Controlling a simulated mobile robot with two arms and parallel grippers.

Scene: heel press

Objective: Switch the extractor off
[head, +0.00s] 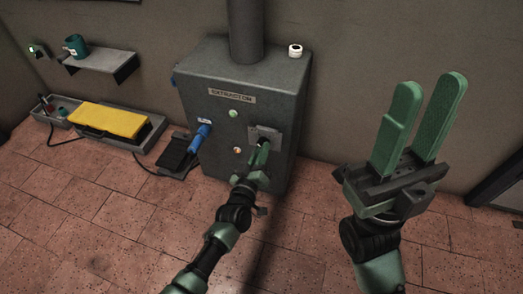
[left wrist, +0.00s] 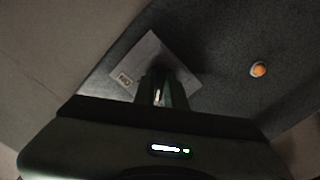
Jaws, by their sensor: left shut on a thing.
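The extractor (head: 222,75) is a dark grey cabinet with a nameplate and a pipe on top, against the wall. A square grey switch plate (head: 270,133) sits on the right of its front. My left gripper (head: 262,150) is at this plate, shut on the switch lever, which the fingers mostly hide. In the left wrist view the plate (left wrist: 150,50) carries a small "ON" label (left wrist: 125,78) beside the fingers (left wrist: 162,90). The lever's position is hard to tell. My right gripper (head: 431,84) is open and empty, raised in front of the wall.
The cabinet front has a green lamp (head: 233,113), an orange button (head: 237,150) and a blue handle (head: 200,135). A white-topped item (head: 295,49) stands on top. A dark pedal (head: 178,152) and a yellow pad (head: 110,118) lie left. A shelf (head: 100,61) holds a green mug (head: 76,46).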

